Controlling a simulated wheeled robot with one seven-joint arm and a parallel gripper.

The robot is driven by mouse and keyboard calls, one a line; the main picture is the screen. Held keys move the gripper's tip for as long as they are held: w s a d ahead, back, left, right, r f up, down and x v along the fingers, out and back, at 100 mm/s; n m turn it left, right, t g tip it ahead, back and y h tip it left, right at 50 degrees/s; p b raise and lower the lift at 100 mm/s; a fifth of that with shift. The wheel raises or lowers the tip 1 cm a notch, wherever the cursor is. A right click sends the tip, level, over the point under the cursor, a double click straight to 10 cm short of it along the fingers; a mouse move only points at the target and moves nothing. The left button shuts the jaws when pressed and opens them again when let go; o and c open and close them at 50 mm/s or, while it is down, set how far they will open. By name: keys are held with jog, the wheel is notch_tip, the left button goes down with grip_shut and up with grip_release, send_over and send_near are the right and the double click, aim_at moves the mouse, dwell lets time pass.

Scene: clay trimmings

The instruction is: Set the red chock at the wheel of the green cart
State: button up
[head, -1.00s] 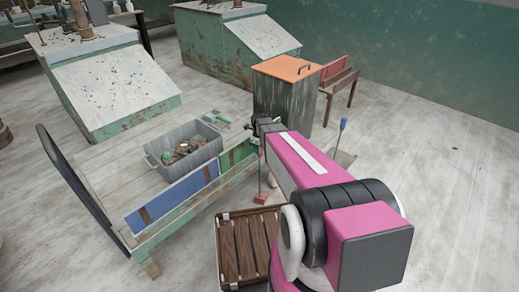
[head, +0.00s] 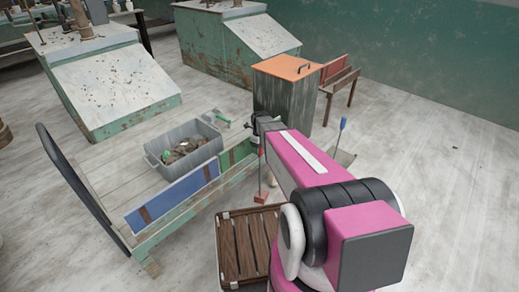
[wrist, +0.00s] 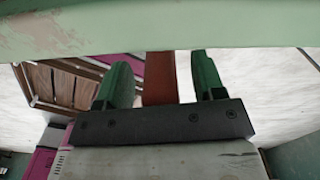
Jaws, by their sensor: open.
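The red chock (head: 261,197) sits on the floor beside the near right side of the green cart (head: 170,228), with a thin upright rod rising from it. My gripper (head: 260,142) is at the top of that rod, by the cart's right end; its fingers are mostly hidden in the head view. In the wrist view my gripper (wrist: 164,82) is open, with a red-brown piece (wrist: 160,78) between its two green fingers and a gap on each side. I cannot tell whether it is the chock's handle. A green edge crosses the top there.
A grey bin of clay scraps (head: 184,150) stands on the cart. A slatted wooden crate (head: 245,250) lies on the floor near my arm. An orange-lidded bin (head: 285,100) stands behind my gripper. The floor at the right is mostly clear.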

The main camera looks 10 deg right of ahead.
notch_tip(320, 180, up, 10)
jog(key=shift+s+f, duration=0.1)
jog(key=s+r+n, duration=0.1)
jog(key=s+n, duration=1.9)
jog(key=n, duration=0.7)
jog(key=shift+a, duration=0.4)
